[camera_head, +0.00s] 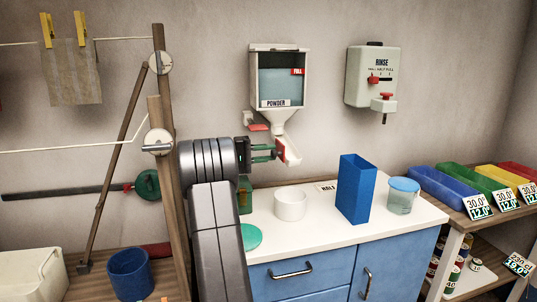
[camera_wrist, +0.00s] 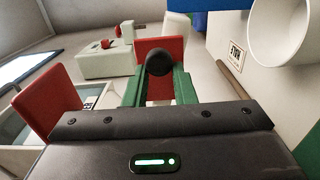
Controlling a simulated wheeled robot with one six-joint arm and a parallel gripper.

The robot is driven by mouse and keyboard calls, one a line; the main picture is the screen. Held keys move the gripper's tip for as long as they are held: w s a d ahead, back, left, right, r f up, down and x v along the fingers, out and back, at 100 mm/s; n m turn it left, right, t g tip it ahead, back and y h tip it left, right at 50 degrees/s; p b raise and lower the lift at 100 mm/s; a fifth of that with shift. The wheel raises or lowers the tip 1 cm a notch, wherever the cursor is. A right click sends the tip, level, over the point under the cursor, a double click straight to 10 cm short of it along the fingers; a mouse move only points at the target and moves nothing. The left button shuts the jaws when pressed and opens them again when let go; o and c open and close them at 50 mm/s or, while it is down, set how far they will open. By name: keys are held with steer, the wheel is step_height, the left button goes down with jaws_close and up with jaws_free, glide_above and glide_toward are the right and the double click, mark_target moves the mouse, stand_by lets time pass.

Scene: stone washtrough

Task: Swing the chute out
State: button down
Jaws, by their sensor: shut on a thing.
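The powder dispenser (camera_head: 279,78) hangs on the wall, with a window and a funnel below. The chute (camera_head: 291,152) is a short white spout with a red side, under the funnel and slanting down to the right. My gripper (camera_head: 274,152) comes from the left with green fingers beside the chute. In the wrist view, the fingers (camera_wrist: 158,88) are shut on a black ball knob (camera_wrist: 160,62) in front of the chute's red plate (camera_wrist: 158,45). The lower fingers are hidden by the gripper body.
A white bowl (camera_head: 290,204) stands below the chute on the white counter (camera_head: 310,232). A blue box (camera_head: 356,188) and a blue-lidded tub (camera_head: 402,196) stand to its right. The rinse dispenser (camera_head: 371,75) hangs at right. A red lever (camera_head: 257,127) sits beside the funnel.

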steer(key=shift+w+r, duration=0.1)
steer(key=shift+r, duration=0.05)
steer(key=c, duration=1.2)
jaws_free()
